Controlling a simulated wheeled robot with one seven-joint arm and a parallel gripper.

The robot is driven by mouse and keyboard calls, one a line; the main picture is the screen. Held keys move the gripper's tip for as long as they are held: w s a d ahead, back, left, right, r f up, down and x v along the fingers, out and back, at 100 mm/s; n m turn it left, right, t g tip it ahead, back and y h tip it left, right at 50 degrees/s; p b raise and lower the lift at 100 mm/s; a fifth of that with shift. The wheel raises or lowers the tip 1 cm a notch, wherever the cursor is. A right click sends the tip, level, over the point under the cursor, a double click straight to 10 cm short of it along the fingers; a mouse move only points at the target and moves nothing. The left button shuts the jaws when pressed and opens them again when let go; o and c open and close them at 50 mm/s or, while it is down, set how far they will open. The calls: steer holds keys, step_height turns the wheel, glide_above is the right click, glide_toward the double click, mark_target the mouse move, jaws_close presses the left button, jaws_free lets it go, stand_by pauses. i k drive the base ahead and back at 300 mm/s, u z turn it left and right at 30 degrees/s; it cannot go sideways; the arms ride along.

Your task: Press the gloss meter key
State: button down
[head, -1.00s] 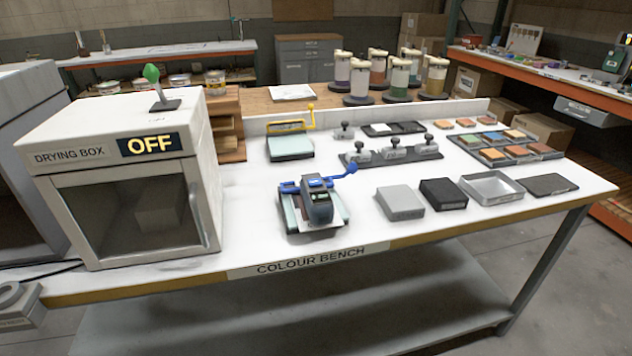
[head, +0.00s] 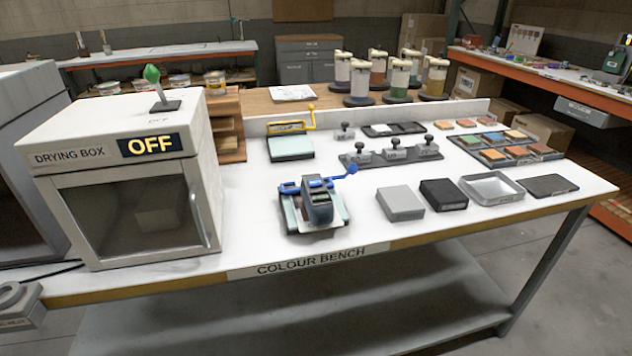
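A dark grey device that looks like the gloss meter (head: 319,207) stands on a pale plate with a blue clamp bar (head: 290,187) and blue-knobbed lever (head: 351,169), near the front of the white bench. A small greenish panel shows on its upper face. A key on it is too small to make out. My gripper is not in view, and nothing of my arm shows near the meter.
The drying box (head: 128,180), reading OFF, stands on the left. A yellow-handled plate (head: 290,147) is behind the meter. A grey block (head: 400,203), a black block (head: 443,194) and an open tray (head: 492,187) lie to the right. Bench front around the meter is clear.

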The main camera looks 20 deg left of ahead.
mark_target(314, 183)
steer(key=z, duration=0.8)
steer(key=k, duration=1.35)
steer(key=u, duration=1.3)
steer(key=i, duration=0.9)
